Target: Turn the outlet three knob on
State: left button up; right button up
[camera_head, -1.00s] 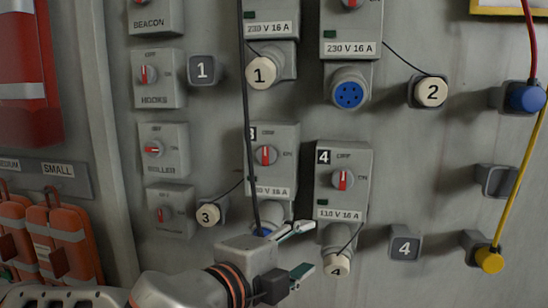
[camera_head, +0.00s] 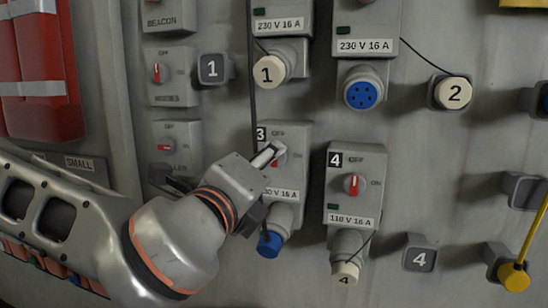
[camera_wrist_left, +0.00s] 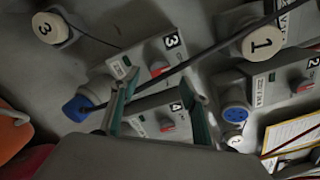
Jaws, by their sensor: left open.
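The outlet three box (camera_head: 298,172) is grey, with a "3" label, OFF and ON marks and a red knob (camera_head: 275,164), mostly hidden behind my left gripper (camera_head: 265,155). Its setting cannot be read. A blue plug (camera_head: 269,244) hangs at the socket below. In the left wrist view the red knob (camera_wrist_left: 160,69) of outlet three (camera_wrist_left: 148,58) shows beyond the tips of my open left gripper (camera_wrist_left: 160,98). The jaws are empty; whether a finger touches the knob I cannot tell. My right gripper is not in view.
Outlet four (camera_head: 354,160) stands close on the right, its red knob (camera_head: 354,185) pointing to OFF. A dark cable (camera_head: 252,80) hangs down past outlet three, and crosses in front of the gripper in the left wrist view. Switch boxes (camera_head: 176,148) are on the left.

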aim_at(279, 162)
pick_arm(q)
jog(key=shift+p+x, duration=0.35)
jog(key=shift+x, duration=2.2)
jog(key=c, duration=1.1)
